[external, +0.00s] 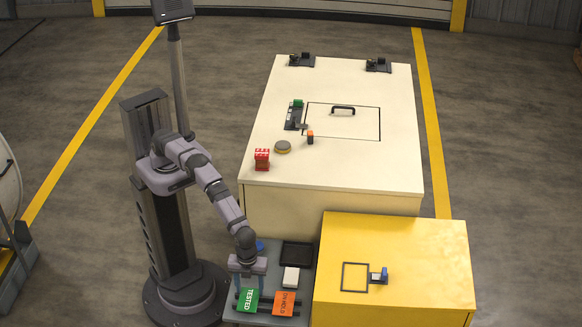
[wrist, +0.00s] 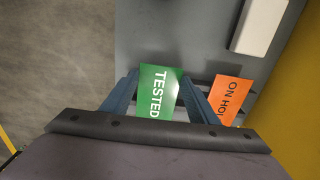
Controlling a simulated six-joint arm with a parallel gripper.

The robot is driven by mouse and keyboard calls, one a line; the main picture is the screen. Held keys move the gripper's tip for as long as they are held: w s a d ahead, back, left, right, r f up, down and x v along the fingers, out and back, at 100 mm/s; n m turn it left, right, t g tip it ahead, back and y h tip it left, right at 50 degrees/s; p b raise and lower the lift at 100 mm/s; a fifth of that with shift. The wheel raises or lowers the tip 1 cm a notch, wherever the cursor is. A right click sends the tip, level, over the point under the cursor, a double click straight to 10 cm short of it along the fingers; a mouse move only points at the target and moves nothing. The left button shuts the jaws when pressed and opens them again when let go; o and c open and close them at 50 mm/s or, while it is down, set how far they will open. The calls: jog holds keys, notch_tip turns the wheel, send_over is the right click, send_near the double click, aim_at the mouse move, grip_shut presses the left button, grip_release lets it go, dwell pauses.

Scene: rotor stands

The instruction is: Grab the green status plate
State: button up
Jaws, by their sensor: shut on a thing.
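The green status plate (external: 248,300) reads "TESTED" and is at the front left of the grey side table (external: 237,318). In the wrist view the green plate (wrist: 158,92) lies between the two blue fingers of my gripper (wrist: 160,95). My gripper (external: 247,284) is shut on the green plate, and the fingers meet its left and right sides. The plate's lower end is hidden behind the gripper body in the wrist view. Whether the plate is lifted off its rack cannot be told.
An orange plate (external: 284,303) reading "ON HOLD" is close on the right. A white block (external: 291,278) and a black tray (external: 297,255) are behind it. A yellow cabinet (external: 420,300) stands to the right, and a large cream cabinet (external: 335,200) stands behind.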

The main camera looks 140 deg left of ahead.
aim_at(251, 293)
jog(key=shift+c, duration=0.2)
notch_tip(251, 293, up, 10)
jog(key=b, duration=0.1)
dwell(0.4)
jog(key=shift+a+r, duration=0.1)
jog(key=shift+r, duration=0.05)
